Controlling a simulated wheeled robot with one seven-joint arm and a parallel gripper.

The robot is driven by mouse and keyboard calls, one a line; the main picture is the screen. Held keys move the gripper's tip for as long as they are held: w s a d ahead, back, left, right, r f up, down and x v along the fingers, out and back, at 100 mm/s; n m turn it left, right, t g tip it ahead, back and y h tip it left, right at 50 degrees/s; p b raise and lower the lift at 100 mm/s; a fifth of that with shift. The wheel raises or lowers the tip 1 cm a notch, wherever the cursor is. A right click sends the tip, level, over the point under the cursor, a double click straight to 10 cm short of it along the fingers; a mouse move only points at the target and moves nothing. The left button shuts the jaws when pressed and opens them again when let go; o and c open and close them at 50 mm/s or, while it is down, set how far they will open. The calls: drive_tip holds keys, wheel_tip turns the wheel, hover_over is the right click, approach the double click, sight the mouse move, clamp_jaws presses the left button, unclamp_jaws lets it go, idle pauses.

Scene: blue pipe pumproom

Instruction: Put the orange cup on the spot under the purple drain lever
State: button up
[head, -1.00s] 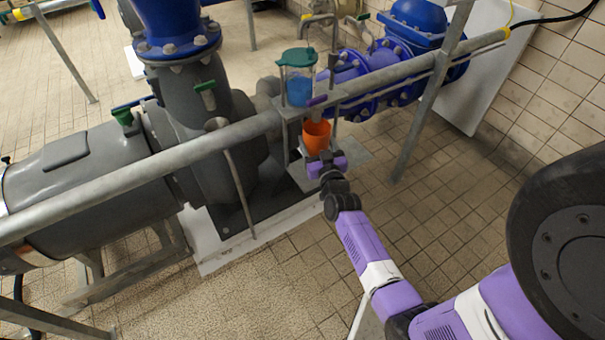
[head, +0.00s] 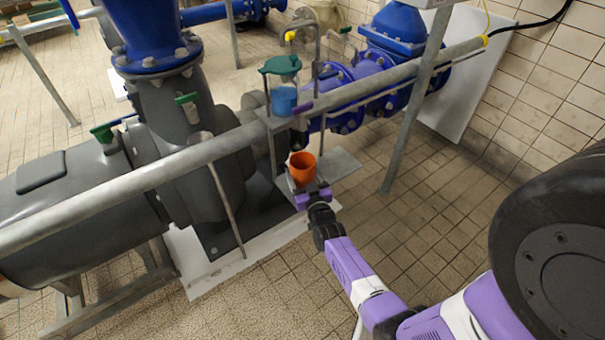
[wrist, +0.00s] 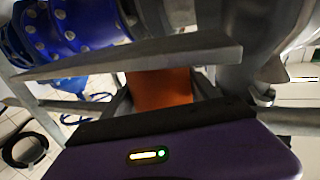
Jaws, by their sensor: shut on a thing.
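The orange cup (head: 302,167) is upright in my gripper (head: 308,190), below the pipe rail, and it also shows in the wrist view (wrist: 160,88). My gripper is shut on the cup from the near side; its fingertips are hard to make out. The purple drain lever (head: 303,108) is a short handle at the rail, above the cup and apart from it. Beside it stands a clear vessel of blue liquid (head: 284,101) with a green lid (head: 281,65). The spot under the lever is not clearly distinguishable; whether the cup touches a surface I cannot tell.
A grey rail (head: 225,148) runs across, above the cup. A grey plate (head: 337,172) lies low beside the cup. A slanted post (head: 408,120) stands to the right. A grey pump (head: 75,205) fills the left. Tiled floor (head: 440,240) is open at the right.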

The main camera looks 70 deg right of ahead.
drive_tip(key=shift+f, duration=0.2)
drive_tip(key=o, duration=1.4)
drive_tip(key=shift+r, duration=0.1)
